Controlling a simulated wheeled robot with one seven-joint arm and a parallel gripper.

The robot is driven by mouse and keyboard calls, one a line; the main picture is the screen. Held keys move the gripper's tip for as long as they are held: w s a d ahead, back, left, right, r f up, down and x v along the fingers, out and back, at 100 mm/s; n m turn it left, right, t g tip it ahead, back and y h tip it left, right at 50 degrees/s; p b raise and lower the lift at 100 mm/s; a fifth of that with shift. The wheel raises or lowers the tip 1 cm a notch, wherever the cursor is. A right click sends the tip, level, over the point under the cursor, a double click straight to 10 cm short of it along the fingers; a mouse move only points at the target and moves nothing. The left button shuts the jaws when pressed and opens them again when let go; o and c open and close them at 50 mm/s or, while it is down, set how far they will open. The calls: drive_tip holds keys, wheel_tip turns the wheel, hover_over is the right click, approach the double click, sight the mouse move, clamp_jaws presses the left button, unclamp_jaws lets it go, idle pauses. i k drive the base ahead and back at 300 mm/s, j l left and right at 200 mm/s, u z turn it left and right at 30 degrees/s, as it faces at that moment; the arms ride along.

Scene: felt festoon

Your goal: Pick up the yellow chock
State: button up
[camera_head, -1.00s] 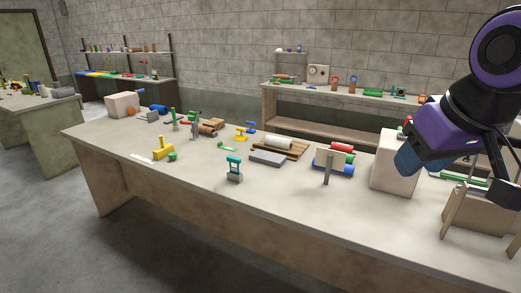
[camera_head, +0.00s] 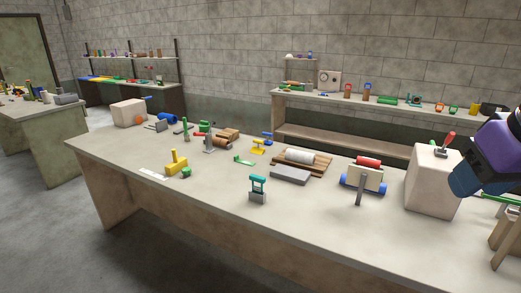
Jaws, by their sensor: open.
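A yellow block with an upright stub (camera_head: 176,163), which looks like the yellow chock, stands on the left part of the long table (camera_head: 215,190), near its front edge. A second, smaller yellow piece (camera_head: 257,149) lies farther back, beside a blue one; I cannot tell its exact shape. Part of my purple and blue arm shows at the right edge, over the table's right end. My gripper's fingers are not in view.
A small green piece (camera_head: 186,173) sits right by the yellow block, and a white strip (camera_head: 152,174) lies left of it. A teal-topped clamp (camera_head: 258,189), grey slab (camera_head: 290,175) and large beige block (camera_head: 432,181) stand to the right. The table's front left is mostly clear.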

sight(258, 150)
drive_tip(key=i+j+z, duration=0.1)
drive_tip(key=i+j, duration=0.15)
drive_tip(key=j, duration=0.2)
drive_tip(key=i+j+z, duration=0.15)
drive_tip(key=j, duration=0.3)
drive_tip(key=i+j+z, duration=0.1)
drive_tip(key=i+j, duration=0.25)
drive_tip(key=j, duration=0.15)
drive_tip(key=i+j+z, duration=0.15)
drive_tip(key=j, duration=0.35)
drive_tip(key=i+j+z, duration=0.1)
drive_tip(key=i+j, duration=0.15)
drive_tip(key=j, duration=0.25)
drive_tip(key=i+j+z, duration=0.15)
drive_tip(key=j, duration=0.4)
drive_tip(key=i+j+z, duration=0.1)
drive_tip(key=j, duration=0.45)
drive_tip(key=i+j+z, duration=0.15)
drive_tip(key=j, duration=0.45)
